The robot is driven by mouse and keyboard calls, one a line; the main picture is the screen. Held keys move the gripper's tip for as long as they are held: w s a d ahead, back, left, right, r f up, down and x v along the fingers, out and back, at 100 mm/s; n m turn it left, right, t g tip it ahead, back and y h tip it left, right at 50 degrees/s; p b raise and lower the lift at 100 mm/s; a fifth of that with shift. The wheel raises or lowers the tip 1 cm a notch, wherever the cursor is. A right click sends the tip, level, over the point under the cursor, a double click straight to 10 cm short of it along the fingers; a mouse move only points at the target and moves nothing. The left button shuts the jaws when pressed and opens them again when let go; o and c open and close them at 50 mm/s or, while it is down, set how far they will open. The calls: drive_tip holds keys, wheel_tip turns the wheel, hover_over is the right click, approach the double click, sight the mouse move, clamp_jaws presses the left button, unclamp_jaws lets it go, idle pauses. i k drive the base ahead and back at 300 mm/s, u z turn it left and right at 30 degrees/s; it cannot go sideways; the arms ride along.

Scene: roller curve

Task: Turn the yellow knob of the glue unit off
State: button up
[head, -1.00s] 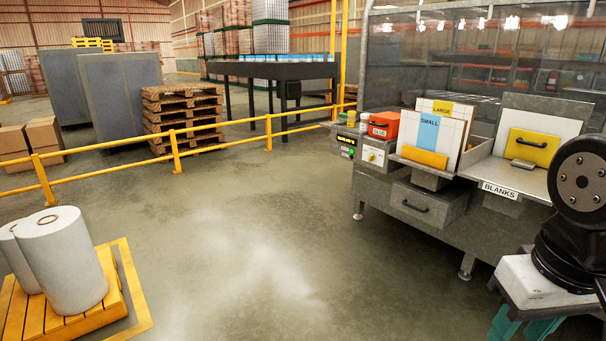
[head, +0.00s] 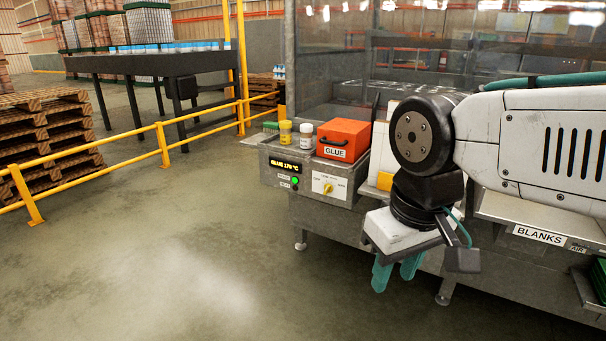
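The glue unit (head: 343,139) is an orange box labelled GLUE on the left end of the grey machine. Below it, a white plate on the front panel carries the yellow knob (head: 327,188); its exact pointing is too small to tell. Left of the knob, a display (head: 285,164) reads GLUE 170 °C, with a green lit button and a red one under it. My gripper (head: 397,272) points down, to the right of and lower than the knob, in front of the machine and apart from it. Its two teal fingers stand apart with nothing seen between them.
A yellow-lidded jar (head: 285,133) and a white jar (head: 307,138) stand left of the orange box. The BLANKS shelf (head: 540,234) juts out at right. A yellow rail (head: 163,145) runs along the left. The floor in front is clear.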

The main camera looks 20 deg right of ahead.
sight(328, 187)
drive_tip(key=z, duration=0.3)
drive_tip(key=i, duration=1.3)
drive_tip(key=z, duration=0.3)
